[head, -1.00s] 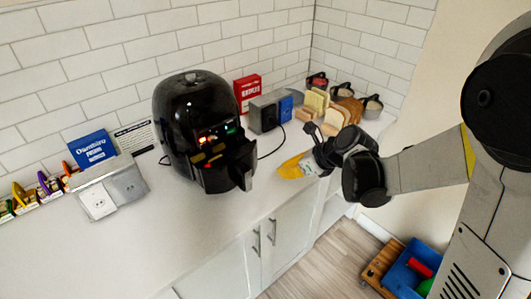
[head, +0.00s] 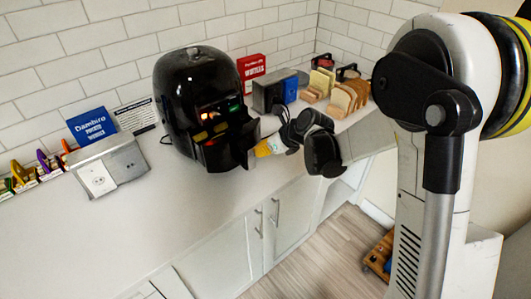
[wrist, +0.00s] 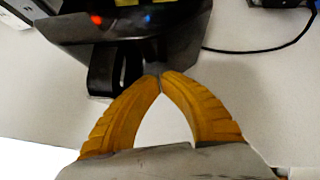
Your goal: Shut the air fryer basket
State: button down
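The black air fryer (head: 195,85) stands on the counter against the tiled wall. Its basket (head: 226,152) is partly pulled out, with yellow pieces visible inside. The basket handle (head: 252,138) sticks out at the front right. My gripper (head: 259,149) is at the handle side of the basket in the head view. In the wrist view its yellow fingers (wrist: 160,76) are closed, tips together, with nothing seen between them. The tips are at the basket front, just right of the dark handle (wrist: 104,70). Whether they touch the basket I cannot tell.
A metal socket box (head: 112,168) and blue box (head: 92,128) stand left of the fryer. A red box (head: 251,70), a grey appliance (head: 268,95) and bread racks (head: 345,98) stand to the right. A black cable (wrist: 262,48) lies on the counter. The front counter is clear.

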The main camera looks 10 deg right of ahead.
jog(key=shift+w, duration=0.1)
jog(key=w+a, duration=0.3)
jog(key=w, duration=0.2)
jog(key=w+a, duration=0.2)
jog(key=w, duration=0.1)
jog(key=shift+a, duration=0.3)
